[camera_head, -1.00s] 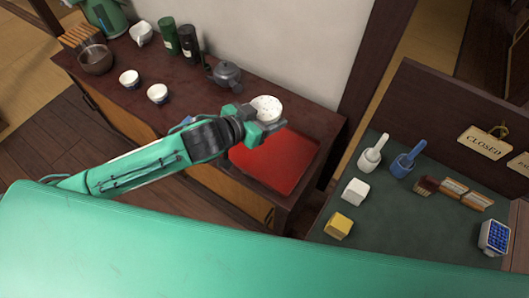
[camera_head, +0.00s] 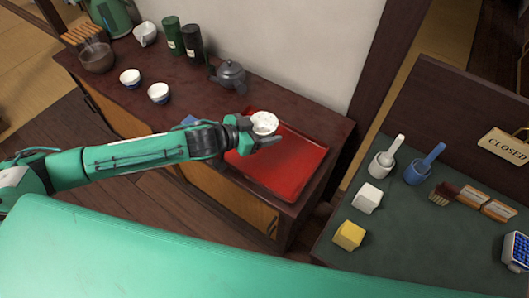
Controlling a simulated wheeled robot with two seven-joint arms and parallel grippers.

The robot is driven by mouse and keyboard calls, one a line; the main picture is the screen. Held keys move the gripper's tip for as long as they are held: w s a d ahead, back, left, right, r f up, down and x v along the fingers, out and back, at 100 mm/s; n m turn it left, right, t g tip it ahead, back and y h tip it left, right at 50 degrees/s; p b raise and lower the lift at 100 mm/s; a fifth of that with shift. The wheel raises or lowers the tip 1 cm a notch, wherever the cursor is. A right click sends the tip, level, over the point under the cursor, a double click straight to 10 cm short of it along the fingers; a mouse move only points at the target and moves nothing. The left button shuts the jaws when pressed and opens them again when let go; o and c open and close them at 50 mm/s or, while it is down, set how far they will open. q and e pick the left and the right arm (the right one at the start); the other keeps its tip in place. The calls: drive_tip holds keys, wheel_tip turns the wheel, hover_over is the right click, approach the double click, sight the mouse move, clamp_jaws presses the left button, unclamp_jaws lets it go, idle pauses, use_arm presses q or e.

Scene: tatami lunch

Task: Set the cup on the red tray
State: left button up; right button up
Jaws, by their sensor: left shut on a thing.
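My left gripper (camera_head: 259,135) is shut on a white speckled cup (camera_head: 264,122). The cup appears upright, over the upper left part of the red tray (camera_head: 302,165). I cannot tell whether the cup touches the tray or is held above it. The tray lies on the right end of the dark wooden cabinet, and the gripper and wrist hide part of its left side. My right gripper is not in view.
Two more cups, (camera_head: 130,79) and (camera_head: 158,93), stand left on the cabinet (camera_head: 196,85). A grey teapot (camera_head: 229,74) stands behind the tray, near the wall. Dark canisters (camera_head: 192,42) are further left. A green counter (camera_head: 400,230) with small items is at right.

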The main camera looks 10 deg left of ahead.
sight(264, 157)
use_arm(q)
wheel_tip(264, 157, down, 12)
drive_tip(key=shift+r+b, duration=0.1)
drive_tip(key=shift+b, duration=0.2)
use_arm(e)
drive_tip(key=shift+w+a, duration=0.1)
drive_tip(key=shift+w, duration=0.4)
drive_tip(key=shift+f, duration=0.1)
use_arm(q)
drive_tip(key=o, duration=1.1)
drive_tip(key=shift+o, duration=0.2)
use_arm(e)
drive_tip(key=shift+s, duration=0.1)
use_arm(q)
drive_tip(key=v, duration=1)
drive_tip(key=shift+s+a+b, duration=0.25)
drive_tip(key=shift+s+b, duration=0.05)
drive_tip(key=shift+b, duration=0.1)
drive_tip(key=shift+s+a+r, duration=0.35)
drive_tip(key=shift+s+a, duration=0.05)
drive_tip(key=shift+s, duration=0.05)
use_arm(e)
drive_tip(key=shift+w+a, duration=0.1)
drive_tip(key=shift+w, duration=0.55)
use_arm(q)
drive_tip(key=shift+d, duration=0.15)
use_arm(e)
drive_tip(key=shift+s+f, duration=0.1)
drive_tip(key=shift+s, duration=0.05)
